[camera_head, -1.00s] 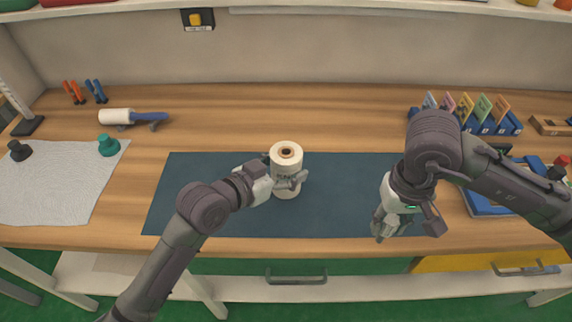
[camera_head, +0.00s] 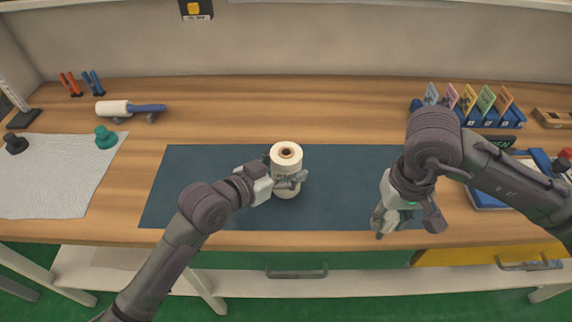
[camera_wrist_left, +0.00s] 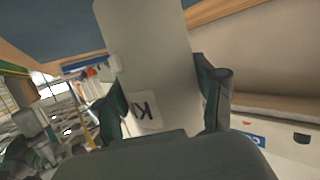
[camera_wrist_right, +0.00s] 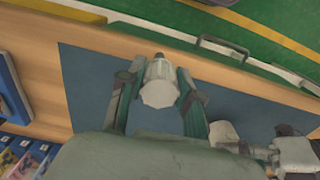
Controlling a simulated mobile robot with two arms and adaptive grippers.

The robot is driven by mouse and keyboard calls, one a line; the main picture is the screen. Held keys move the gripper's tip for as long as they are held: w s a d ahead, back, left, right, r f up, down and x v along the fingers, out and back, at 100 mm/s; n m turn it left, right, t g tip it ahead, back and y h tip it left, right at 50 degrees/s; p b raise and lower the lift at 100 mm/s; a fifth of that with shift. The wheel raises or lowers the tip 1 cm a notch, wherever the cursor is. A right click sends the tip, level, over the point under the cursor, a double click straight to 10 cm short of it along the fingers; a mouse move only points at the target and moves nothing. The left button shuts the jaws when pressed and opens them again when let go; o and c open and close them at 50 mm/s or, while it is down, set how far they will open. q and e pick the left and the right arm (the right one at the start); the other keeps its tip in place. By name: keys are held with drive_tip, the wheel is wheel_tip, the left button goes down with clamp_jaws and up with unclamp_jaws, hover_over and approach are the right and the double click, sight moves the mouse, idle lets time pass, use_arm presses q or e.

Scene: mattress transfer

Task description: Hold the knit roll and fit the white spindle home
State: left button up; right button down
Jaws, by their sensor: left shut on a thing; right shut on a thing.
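The cream knit roll (camera_head: 286,158) stands upright on the dark blue mat (camera_head: 340,190), with a brown-rimmed hole in its top. My left gripper (camera_head: 286,180) is shut around its side. The roll (camera_wrist_left: 150,45) fills the middle of the left wrist view, between the fingers, with a lettered label on it. My right gripper (camera_head: 406,220) is above the mat's right front part, well to the right of the roll and apart from it. In the right wrist view the white spindle (camera_wrist_right: 160,84) sits between its closed fingers. The spindle is hard to make out in the head view.
A grey cloth (camera_head: 55,180) with a black knob (camera_head: 16,144) and a teal knob (camera_head: 105,138) lies at left. A lint roller (camera_head: 130,108) is behind it. Blue card holders (camera_head: 470,116) stand at back right. The mat between the grippers is clear.

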use_arm(q)
drive_tip(key=shift+f+b, duration=0.5)
drive_tip(key=shift+f, duration=0.3)
use_arm(e)
drive_tip(key=shift+f, duration=0.55)
use_arm(q)
drive_tip(key=shift+r, duration=0.1)
drive_tip(key=o, duration=1.4)
drive_tip(key=shift+o, duration=0.2)
drive_tip(key=c, duration=1.1)
use_arm(e)
drive_tip(key=shift+r, duration=0.1)
